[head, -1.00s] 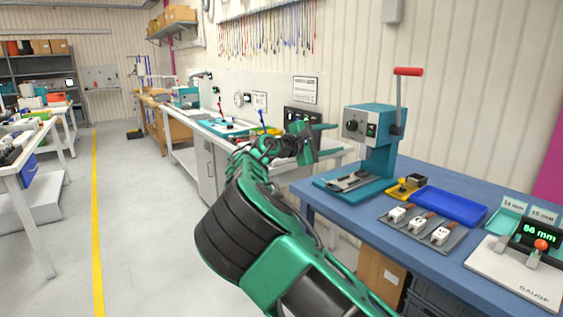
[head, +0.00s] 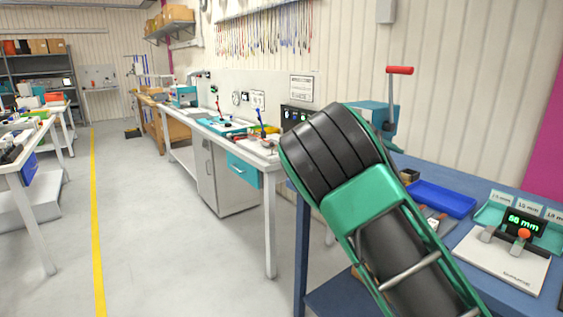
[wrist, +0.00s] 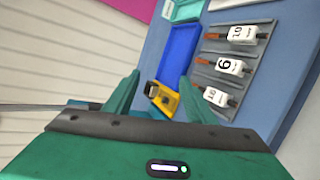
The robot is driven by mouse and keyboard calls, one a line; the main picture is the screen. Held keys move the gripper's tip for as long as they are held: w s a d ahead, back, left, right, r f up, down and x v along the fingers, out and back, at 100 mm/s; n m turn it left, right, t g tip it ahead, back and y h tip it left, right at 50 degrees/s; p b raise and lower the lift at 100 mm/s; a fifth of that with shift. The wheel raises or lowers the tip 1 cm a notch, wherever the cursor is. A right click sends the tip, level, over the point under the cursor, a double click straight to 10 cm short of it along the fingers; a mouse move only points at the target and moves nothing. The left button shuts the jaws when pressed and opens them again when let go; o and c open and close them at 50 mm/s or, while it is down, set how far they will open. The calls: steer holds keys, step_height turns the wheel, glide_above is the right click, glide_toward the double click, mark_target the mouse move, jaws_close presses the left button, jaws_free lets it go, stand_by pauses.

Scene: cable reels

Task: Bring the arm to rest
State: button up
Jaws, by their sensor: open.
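My gripper (wrist: 157,92) shows in the wrist view with its two green fingers apart and nothing between them. It hangs above the blue bench; a yellow block with a dark top (wrist: 165,98) appears beyond the fingers, on the bench. In the head view my bent green and black arm fills the middle right, and the gripper is hidden behind it.
The teal press with a red-tipped lever (head: 399,71) is partly hidden by my arm. A blue tray (head: 440,198) and a gauge plate with a lit display (head: 500,258) lie on the bench. A grey rack (wrist: 228,70) holds white numbered blocks.

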steer(key=s+d+f+m+g+y, duration=0.1)
steer(key=s+d+f+m+y, duration=0.1)
steer(key=s+d, duration=0.3)
steer(key=s+d+f+m+g+y, duration=0.2)
steer(key=s+d+f+m, duration=0.1)
steer(key=s, duration=0.7)
steer(key=s+d+f+m+g+y, duration=0.1)
steer(key=s+d+f+m+y, duration=0.1)
steer(key=s+d, duration=0.5)
steer(key=shift+s+d+f+g+y, duration=0.15)
steer(key=shift+d+f+y, duration=0.1)
steer(key=shift+f, duration=0.25)
steer(key=shift+s+d+f+g+y, duration=0.15)
steer(key=shift+f+y, duration=0.1)
steer(key=shift+f, duration=0.25)
steer(key=s+a+f+m+y, duration=0.1)
steer(key=s+a+m+y, duration=0.1)
steer(key=s, duration=0.8)
steer(key=s+a+f+m+y, duration=0.1)
steer(key=s+a, duration=0.4)
steer(key=s, duration=0.5)
steer(key=s+a+f+m+y, duration=0.1)
steer(key=s+a+m+y, duration=0.1)
steer(key=s, duration=0.8)
steer(key=shift+a+f+m+y, duration=0.25)
steer(key=shift+a+m, duration=0.4)
steer(key=shift+m, duration=0.35)
steer(key=shift+w+f, duration=0.2)
steer(key=shift+w, duration=0.45)
